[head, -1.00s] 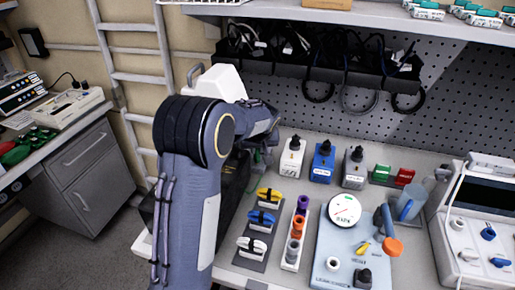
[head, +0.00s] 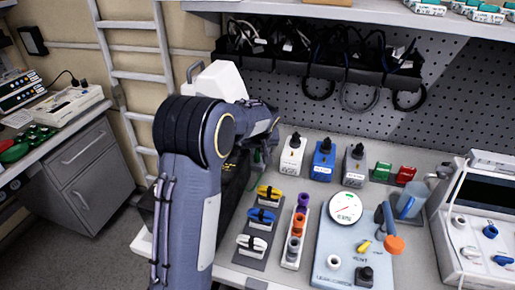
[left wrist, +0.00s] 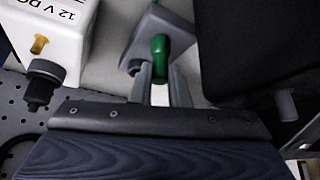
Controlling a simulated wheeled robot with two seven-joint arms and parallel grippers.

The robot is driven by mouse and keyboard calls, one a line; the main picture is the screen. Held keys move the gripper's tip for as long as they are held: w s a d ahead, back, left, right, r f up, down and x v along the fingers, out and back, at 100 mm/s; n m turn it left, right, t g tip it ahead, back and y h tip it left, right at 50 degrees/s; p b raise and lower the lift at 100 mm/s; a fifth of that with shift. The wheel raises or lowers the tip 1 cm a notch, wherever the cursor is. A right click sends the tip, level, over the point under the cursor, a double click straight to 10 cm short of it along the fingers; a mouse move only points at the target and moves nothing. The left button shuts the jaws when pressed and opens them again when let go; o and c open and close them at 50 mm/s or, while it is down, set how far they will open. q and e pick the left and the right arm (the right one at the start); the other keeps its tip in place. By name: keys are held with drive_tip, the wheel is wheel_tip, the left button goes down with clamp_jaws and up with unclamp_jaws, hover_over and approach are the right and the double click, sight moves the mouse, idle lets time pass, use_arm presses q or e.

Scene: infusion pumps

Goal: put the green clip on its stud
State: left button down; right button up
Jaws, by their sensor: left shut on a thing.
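In the left wrist view my left gripper (left wrist: 160,75) is shut on the green clip (left wrist: 160,47), which shows as a green rounded piece between and beyond the fingertips. A grey block (left wrist: 140,38) lies close behind the clip; I cannot tell whether they touch. In the head view my left arm hides most of the gripper (head: 260,157) and the clip. A dark rack (head: 252,254) holds yellow (head: 269,192), blue (head: 262,216) and white (head: 252,244) clips. I cannot make out the green clip's stud. My right gripper is not in view.
A white box marked 12 V DC (left wrist: 65,30) and a black box (left wrist: 250,45) flank the gripper in the left wrist view. Several bottle-like blocks (head: 323,162), a gauge panel (head: 330,235) and a pump device (head: 478,225) stand to the right on the bench.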

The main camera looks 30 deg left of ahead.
use_arm(q)
drive_tip(key=c, duration=1.3)
unclamp_jaws()
drive_tip(key=shift+f, duration=0.1)
